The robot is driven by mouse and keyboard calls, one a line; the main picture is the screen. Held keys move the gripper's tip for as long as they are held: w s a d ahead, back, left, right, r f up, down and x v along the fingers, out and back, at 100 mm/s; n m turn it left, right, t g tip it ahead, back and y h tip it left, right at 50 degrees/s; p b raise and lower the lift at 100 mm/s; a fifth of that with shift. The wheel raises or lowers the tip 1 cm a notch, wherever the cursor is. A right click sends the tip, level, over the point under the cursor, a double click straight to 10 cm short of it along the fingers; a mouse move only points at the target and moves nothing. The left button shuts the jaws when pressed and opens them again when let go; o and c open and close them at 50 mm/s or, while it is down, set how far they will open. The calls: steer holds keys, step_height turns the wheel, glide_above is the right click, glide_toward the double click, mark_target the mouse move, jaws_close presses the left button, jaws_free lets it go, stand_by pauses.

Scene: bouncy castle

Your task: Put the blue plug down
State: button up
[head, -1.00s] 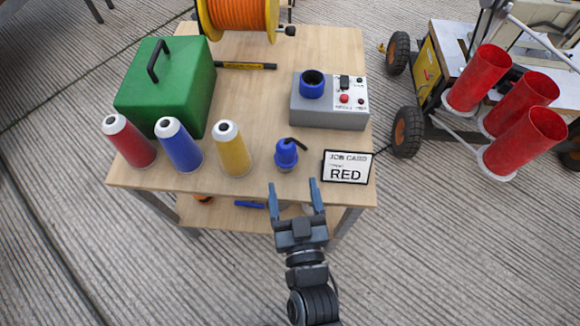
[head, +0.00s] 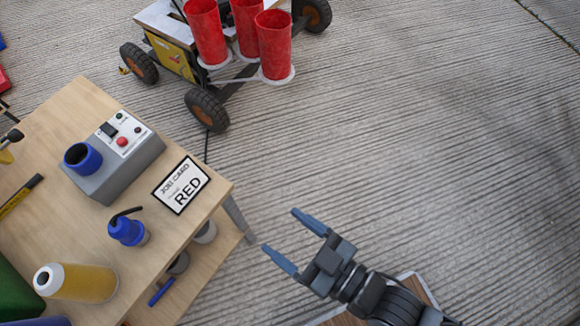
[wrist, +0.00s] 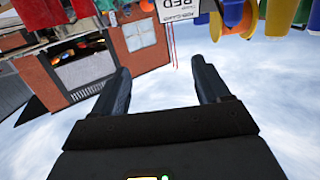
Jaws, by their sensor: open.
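The blue plug (head: 127,230) stands on the wooden table (head: 85,110), near its front edge, with a short black cable end bent out of its top. My gripper (head: 288,237) is open and empty, to the right of the table over the concrete floor, apart from the plug. In the wrist view my gripper's two fingers (wrist: 160,92) are spread with nothing between them. The plug also shows in the wrist view (wrist: 238,12), near the top edge.
A grey box with a blue socket (head: 113,165) and a "RED" job card (head: 182,185) are near the plug. A yellow cylinder (head: 80,283) lies to its lower left in the picture. A wheeled cart with red tubes (head: 206,35) stands behind. Bare floor (head: 430,130) is at right.

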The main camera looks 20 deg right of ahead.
steer(key=s+d+r+m+h, duration=0.5)
steer(key=s+d+r+h, duration=0.2)
steer(key=s+d+r, duration=0.7)
steer(key=shift+s+d+r+m+h, duration=0.25)
steer(key=shift+s+d+m+h, duration=0.1)
steer(key=shift+d+h, duration=0.1)
